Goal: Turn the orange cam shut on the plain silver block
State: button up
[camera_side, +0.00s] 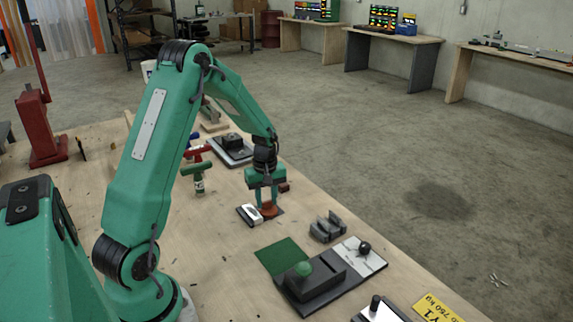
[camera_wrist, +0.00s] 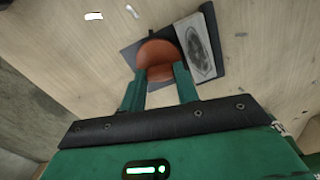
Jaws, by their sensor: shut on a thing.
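The orange cam (camera_side: 268,210) lies on a dark base plate (camera_wrist: 129,55) on the wooden bench. In the wrist view the cam (camera_wrist: 158,50) is a rounded orange-brown piece. The silver block (camera_side: 249,215) sits right beside the cam. In the wrist view the block (camera_wrist: 197,48) has a dark oval mark on its top, and its edge looks very close to the cam; I cannot tell if they touch. My gripper (camera_side: 267,202) points down over the cam. Its two green fingers (camera_wrist: 160,76) are shut on the cam's near part, which is partly hidden between them.
A grey notched block (camera_side: 327,227) stands near on the right. Bare bench lies left of the silver block.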

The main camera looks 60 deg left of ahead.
jog(key=m, duration=1.4)
dwell(0.4)
jog(key=shift+r, duration=0.1)
jog(key=o, duration=0.7)
jog(key=shift+r, duration=3.85)
